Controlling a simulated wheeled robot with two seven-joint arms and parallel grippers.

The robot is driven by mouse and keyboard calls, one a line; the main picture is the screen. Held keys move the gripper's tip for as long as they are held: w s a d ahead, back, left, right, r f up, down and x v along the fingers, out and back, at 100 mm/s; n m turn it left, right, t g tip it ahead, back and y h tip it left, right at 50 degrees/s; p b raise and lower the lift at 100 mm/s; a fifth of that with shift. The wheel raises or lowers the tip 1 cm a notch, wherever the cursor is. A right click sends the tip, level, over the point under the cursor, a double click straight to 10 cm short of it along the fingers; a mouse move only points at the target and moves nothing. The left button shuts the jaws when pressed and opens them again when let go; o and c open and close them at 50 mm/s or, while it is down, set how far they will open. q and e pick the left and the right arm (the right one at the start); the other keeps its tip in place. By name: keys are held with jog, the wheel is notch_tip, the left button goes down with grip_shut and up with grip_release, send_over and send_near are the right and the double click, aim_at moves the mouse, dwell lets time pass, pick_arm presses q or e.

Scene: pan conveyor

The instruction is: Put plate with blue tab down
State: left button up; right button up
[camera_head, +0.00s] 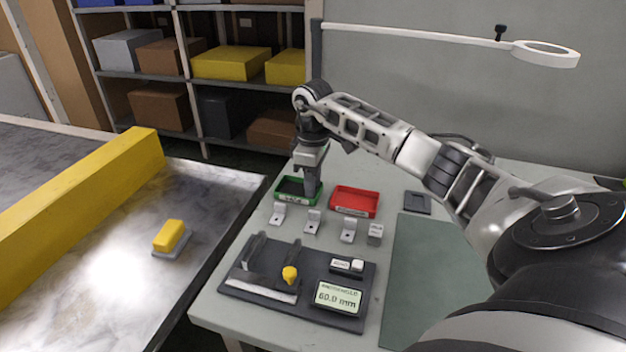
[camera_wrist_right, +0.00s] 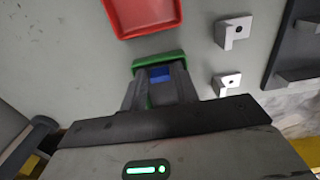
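My right gripper (camera_head: 312,190) points down into the green tray (camera_head: 291,199) at the back left of the table. The right wrist view shows its fingertips (camera_wrist_right: 160,82) close together at the green tray (camera_wrist_right: 160,58). A small blue patch (camera_wrist_right: 160,74), which looks like the plate's blue tab, shows between the fingers. The rest of that plate is hidden by the fingers and tray wall, so I cannot tell whether it touches the tray floor. My left gripper is not in view.
A red tray (camera_head: 355,201) stands just right of the green one. Several small metal brackets (camera_head: 312,222) stand in front. A dark fixture with a display (camera_head: 338,297) lies nearer. A conveyor (camera_head: 215,190) with a yellow-topped part (camera_head: 170,236) runs at left. The green mat (camera_head: 430,270) is bare.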

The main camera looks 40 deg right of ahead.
jog(key=shift+r, duration=0.3)
notch_tip(320, 180, up, 12)
jog(key=shift+f, duration=0.15)
dwell(0.4)
